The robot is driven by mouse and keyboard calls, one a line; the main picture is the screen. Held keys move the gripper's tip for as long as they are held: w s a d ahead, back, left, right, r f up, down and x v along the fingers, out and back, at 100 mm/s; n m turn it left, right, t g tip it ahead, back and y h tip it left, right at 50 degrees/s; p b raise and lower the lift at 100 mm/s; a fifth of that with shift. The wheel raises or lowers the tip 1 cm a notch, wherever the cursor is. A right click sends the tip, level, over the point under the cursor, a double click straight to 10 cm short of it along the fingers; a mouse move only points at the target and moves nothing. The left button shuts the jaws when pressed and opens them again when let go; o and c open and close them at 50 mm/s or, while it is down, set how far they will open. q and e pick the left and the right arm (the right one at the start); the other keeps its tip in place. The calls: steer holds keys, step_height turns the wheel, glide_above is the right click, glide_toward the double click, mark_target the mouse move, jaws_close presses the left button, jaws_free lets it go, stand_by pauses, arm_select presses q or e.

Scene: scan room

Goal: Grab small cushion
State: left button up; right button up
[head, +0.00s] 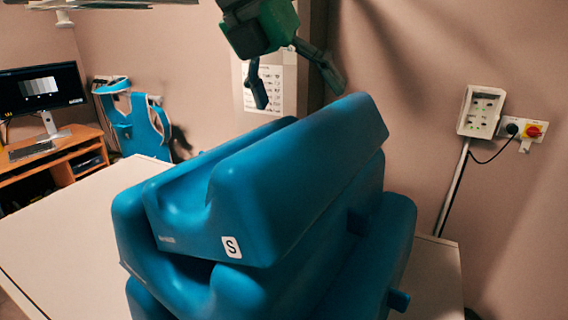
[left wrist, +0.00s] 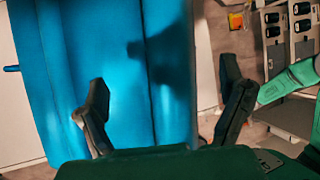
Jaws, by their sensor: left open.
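The small cushion (head: 275,185) is blue, with a white "S" label on its front end. It lies tilted on top of a stack of larger blue cushions (head: 165,262). My left gripper (head: 302,92) is open and empty, just above the small cushion's far top edge in the head view. In the left wrist view the open fingers (left wrist: 165,105) are apart, one in front of a blue cushion surface (left wrist: 120,60) and one to the right of its edge. I cannot tell whether either finger touches it. My right gripper is not clearly in view.
The stack stands on a pale table (head: 60,235), bare at the left. A wooden desk (head: 60,160) with a monitor (head: 42,88) is at the far left. A blue brace-like item (head: 135,120) hangs behind. Wall sockets (head: 481,112) and a cable are at right.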

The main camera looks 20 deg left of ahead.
arm_select(q)
steer(key=shift+w+f, duration=0.45)
steer(key=shift+f, duration=0.4)
steer(key=d+f, duration=0.1)
steer(key=w+d+f, duration=0.1)
steer(key=f, duration=0.1)
steer(key=w+d+f, duration=0.1)
steer(key=shift+d+f, duration=0.15)
steer(key=shift+f, duration=0.05)
steer(key=shift+s+a, duration=0.1)
steer(key=shift+a, duration=0.15)
steer(key=shift+c, duration=1.1)
steer(key=shift+a, duration=0.15)
steer(key=c, duration=0.7)
steer(key=shift+a, duration=0.1)
steer(key=c, duration=0.7)
steer(key=shift+c, duration=1)
steer(key=shift+d, duration=0.2)
